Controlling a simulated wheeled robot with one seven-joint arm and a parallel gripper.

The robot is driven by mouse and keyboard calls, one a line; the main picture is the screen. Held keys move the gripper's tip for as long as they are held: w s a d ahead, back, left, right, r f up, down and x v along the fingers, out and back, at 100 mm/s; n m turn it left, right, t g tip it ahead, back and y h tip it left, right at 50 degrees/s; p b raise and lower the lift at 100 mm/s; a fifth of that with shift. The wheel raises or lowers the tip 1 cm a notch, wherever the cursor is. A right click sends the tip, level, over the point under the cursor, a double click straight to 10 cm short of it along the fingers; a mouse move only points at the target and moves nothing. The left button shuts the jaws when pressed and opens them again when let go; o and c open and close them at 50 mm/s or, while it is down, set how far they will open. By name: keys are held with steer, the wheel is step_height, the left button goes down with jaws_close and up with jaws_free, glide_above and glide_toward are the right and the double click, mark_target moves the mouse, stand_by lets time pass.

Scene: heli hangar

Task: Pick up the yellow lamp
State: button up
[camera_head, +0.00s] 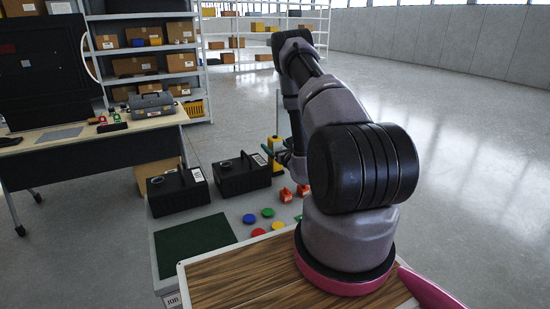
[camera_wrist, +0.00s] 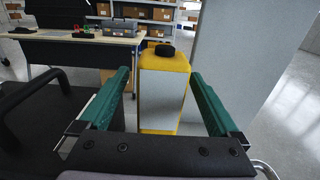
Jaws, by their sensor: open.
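The yellow lamp (camera_wrist: 179,61) stands upright in the wrist view, a yellow body with a pale front panel and a black round knob on top. My gripper (camera_wrist: 160,75) is open, its two green fingers on either side of the lamp, with a visible gap at least on the left. Whether the right finger touches it I cannot tell. In the head view the lamp (camera_head: 278,142) is a small yellow shape at the far end of the grey table, partly hidden by my gripper (camera_head: 272,152) and arm.
Two black cases (camera_head: 178,191) (camera_head: 242,174) stand on the grey table left of the lamp. Red blocks (camera_head: 286,194), coloured discs (camera_head: 267,212) and a green mat (camera_head: 195,237) lie nearer. A tall pale panel (camera_wrist: 240,65) rises right of the lamp. A desk (camera_head: 90,138) stands left.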

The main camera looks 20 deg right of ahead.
steer(key=w, duration=0.3)
steer(key=shift+w, duration=0.15)
steer(key=shift+c, duration=0.3)
jaws_close()
steer(key=shift+r, duration=0.2)
